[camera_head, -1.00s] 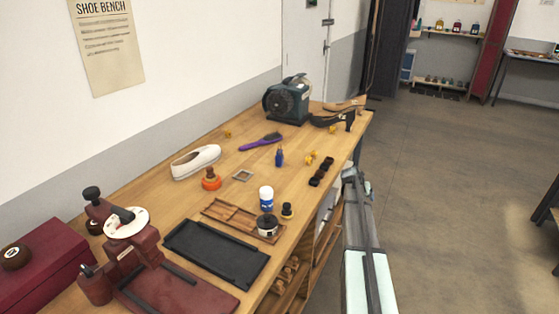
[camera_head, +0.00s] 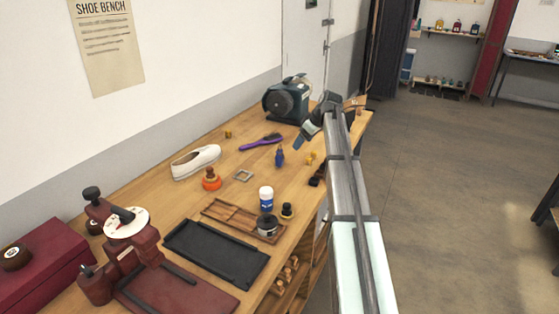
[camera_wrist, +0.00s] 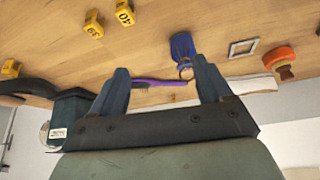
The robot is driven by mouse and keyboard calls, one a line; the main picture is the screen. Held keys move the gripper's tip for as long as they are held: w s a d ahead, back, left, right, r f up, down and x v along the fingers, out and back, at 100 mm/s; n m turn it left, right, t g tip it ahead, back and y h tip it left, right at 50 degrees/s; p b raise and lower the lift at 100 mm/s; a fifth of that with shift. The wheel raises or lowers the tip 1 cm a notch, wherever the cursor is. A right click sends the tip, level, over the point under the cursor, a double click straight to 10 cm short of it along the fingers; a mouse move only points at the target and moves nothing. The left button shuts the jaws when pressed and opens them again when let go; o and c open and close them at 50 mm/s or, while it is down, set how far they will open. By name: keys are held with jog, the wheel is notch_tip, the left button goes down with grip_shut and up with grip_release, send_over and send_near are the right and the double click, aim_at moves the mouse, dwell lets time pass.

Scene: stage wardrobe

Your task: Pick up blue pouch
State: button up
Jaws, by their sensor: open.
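The blue pouch (camera_head: 280,158) stands small and upright on the wooden bench, just in front of the purple brush. It also shows in the wrist view (camera_wrist: 183,47), upper right of centre, with a brownish ring or tie at its neck. My gripper (camera_head: 299,142) is over the bench, up and to the right of the pouch. In the wrist view my gripper (camera_wrist: 158,68) has its two fingers spread with nothing held. The pouch appears beyond the tip of the right finger, apart from it as far as I can tell.
A purple brush (camera_head: 262,142) lies behind the pouch. Yellow number markers (camera_wrist: 94,24) and a square metal frame (camera_wrist: 243,48) lie nearby. A dark motor unit (camera_head: 287,99) stands at the back. An orange-based item (camera_head: 211,179) and a white shoe (camera_head: 196,161) are left.

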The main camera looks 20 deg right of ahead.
aim_at(282, 155)
jog(key=w+a+f, duration=0.1)
jog(key=a+f, duration=0.1)
jog(key=f, duration=0.1)
jog(key=w+a+f+n+y, duration=0.1)
jog(key=w+a+f, duration=0.1)
jog(key=a+f, duration=0.1)
jog(key=w+a+f+n, duration=0.1)
jog(key=w+a+f, duration=0.1)
jog(key=a+f, duration=0.1)
jog(key=shift+w+a+f, duration=0.15)
jog(key=shift+f, duration=0.25)
dwell(0.4)
jog(key=shift+c, duration=0.4)
jog(key=c, duration=1)
